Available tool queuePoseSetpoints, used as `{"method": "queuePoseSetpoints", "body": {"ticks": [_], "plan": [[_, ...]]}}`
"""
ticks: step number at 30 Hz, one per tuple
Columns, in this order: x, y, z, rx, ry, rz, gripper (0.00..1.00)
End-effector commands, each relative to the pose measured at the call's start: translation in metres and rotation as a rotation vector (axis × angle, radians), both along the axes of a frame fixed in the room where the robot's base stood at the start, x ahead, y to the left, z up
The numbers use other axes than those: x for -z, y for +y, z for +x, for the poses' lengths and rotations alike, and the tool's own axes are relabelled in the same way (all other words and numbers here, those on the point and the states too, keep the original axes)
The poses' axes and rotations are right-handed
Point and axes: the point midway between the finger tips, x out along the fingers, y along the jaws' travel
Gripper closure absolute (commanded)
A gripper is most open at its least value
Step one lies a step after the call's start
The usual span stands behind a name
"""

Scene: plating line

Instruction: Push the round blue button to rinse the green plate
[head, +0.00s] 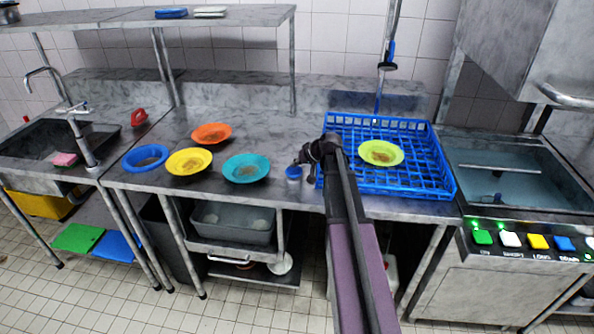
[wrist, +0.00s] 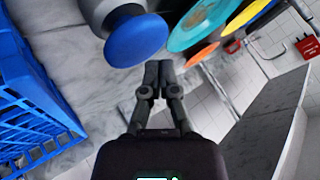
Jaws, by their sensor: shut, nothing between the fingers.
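The round blue button (head: 293,171) sits on a grey base near the counter's front edge, left of the blue rack. It shows large in the wrist view (wrist: 136,40), just left of and above my fingertips. My gripper (head: 301,159) is shut and empty, close to the button; a gap shows in the wrist view (wrist: 158,68), and I see no contact. The green plate (head: 381,147) lies in the blue rack (head: 437,170), with a brown smear on it. The rack also fills the left of the wrist view (wrist: 30,95).
A teal plate (head: 246,160), a yellow plate (head: 190,151), an orange plate (head: 211,125) and a blue plate (head: 145,158) lie on the counter to the left. A spray head (head: 388,66) hangs behind the rack. A panel with square coloured buttons (head: 510,239) stands right.

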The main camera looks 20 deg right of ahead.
Motion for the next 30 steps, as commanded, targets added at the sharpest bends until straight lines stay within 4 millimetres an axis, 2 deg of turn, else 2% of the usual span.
{"method": "queuePoseSetpoints", "body": {"ticks": [30], "plan": [[0.0084, -0.0005, 0.0016, 0.000, 0.000, 0.000, 1.00]]}}
